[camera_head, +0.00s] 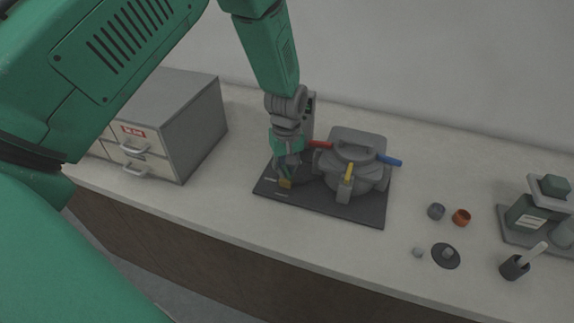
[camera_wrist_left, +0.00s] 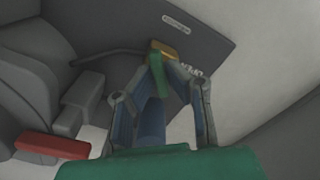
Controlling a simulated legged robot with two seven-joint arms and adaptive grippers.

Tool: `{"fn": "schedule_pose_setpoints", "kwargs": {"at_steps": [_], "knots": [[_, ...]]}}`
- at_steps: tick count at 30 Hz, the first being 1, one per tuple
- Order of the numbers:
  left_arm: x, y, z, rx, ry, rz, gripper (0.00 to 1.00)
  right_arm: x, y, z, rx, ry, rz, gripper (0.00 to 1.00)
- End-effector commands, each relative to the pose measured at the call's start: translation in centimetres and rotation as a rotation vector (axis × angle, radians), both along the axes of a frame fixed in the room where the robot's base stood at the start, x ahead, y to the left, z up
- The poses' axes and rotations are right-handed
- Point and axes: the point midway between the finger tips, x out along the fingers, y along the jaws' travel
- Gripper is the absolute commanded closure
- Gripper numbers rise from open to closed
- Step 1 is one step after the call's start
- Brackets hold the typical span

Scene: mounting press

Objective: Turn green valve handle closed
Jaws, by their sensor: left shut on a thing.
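The green valve handle (camera_wrist_left: 161,78) shows in the left wrist view as a short green bar standing at a brass valve body (camera_wrist_left: 162,50). My left gripper (camera_wrist_left: 160,92) is shut on the green handle, with its fingers on either side of it. In the head view my left gripper (camera_head: 287,172) reaches down at the left part of the dark base plate (camera_head: 340,207), just above the brass valve body (camera_head: 286,184). The gripper hides most of the handle there. My right gripper is not in view.
The grey press (camera_head: 352,160) stands right beside my gripper, with a red handle (camera_head: 320,144), a blue handle (camera_head: 389,160) and a yellow handle (camera_head: 348,171). A grey drawer cabinet (camera_head: 190,125) stands to the left. Small cups and parts lie to the right on the pale counter (camera_head: 420,200).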

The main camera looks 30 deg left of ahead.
Motion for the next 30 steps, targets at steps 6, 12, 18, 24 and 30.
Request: {"fn": "schedule_pose_setpoints", "kwargs": {"at_steps": [6, 12, 18, 24, 30], "knots": [[0.2, 0.0, 0.3, -0.001, -0.006, -0.202, 1.0, 0.0, 0.0, 0.8, 0.0, 0.0, 0.0, 1.0], [0.3, 0.0, 0.2, 0.0, -0.007, -0.382, 1.0, 0.0, 0.0, 1.3, 0.0, 0.0, 0.0, 1.0], [0.3, 0.1, 0.2, 0.001, -0.009, -0.523, 1.0, 0.0, 0.0, 1.6, 0.0, 0.0, 0.0, 1.0], [0.3, 0.0, 0.2, 0.002, -0.01, -0.622, 1.0, 0.0, 0.0, 1.8, 0.0, 0.0, 0.0, 1.0], [0.4, 0.0, 0.2, 0.003, -0.01, -0.673, 1.0, 0.0, 0.0, 1.9, 0.0, 0.0, 0.0, 1.0]]}}
